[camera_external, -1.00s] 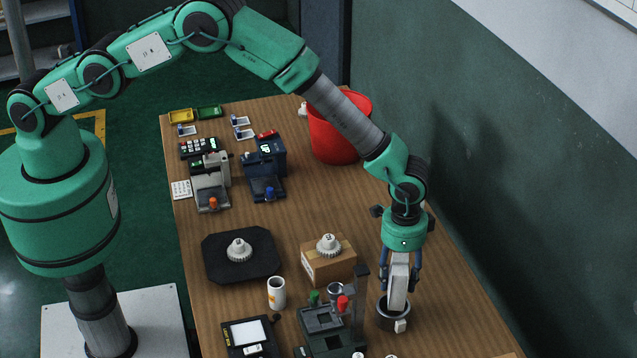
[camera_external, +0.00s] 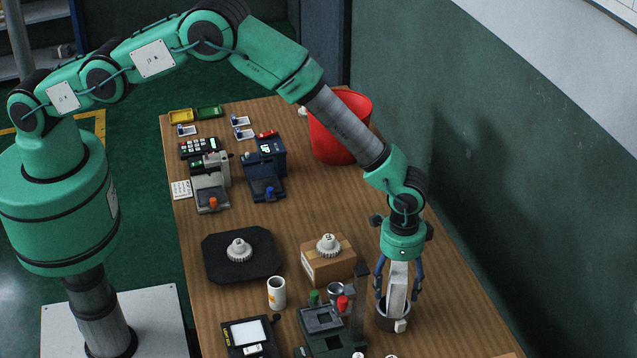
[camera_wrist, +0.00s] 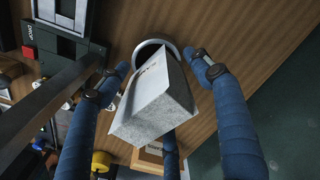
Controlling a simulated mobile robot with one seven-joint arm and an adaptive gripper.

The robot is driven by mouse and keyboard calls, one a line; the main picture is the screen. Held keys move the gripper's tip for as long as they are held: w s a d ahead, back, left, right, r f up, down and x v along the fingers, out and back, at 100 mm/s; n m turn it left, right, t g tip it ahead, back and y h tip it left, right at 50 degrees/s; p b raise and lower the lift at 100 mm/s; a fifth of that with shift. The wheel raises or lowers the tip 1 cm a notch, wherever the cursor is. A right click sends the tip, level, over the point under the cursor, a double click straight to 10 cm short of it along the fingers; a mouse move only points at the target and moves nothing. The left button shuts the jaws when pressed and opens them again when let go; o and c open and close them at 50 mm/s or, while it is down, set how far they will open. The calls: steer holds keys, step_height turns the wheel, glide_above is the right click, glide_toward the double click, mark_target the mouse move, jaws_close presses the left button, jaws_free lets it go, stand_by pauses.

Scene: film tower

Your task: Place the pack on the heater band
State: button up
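The pack (camera_external: 397,285) is a pale grey-white box, standing roughly upright at the dark round heater band (camera_external: 384,317) on the right of the table. The band's ring shows behind the pack in the wrist view (camera_wrist: 147,48). The pack (camera_wrist: 152,108) hides much of the ring, so how its lower end sits there is not clear. My gripper (camera_external: 399,290) is above the band, pointing down, with its blue fingers spread around the pack. In the wrist view gaps show between the pack and the fingers of my gripper (camera_wrist: 160,80).
A dark green machine (camera_external: 322,322) with an upright post stands close left of the band. A cardboard box (camera_external: 318,268) with a white gear, a black mat (camera_external: 215,268) and a white cup (camera_external: 276,292) lie farther left. A red bin (camera_external: 335,145) stands behind. The table's right side is clear.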

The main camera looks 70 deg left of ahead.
steer(key=shift+a+r, duration=0.1)
steer(key=shift+r, duration=6)
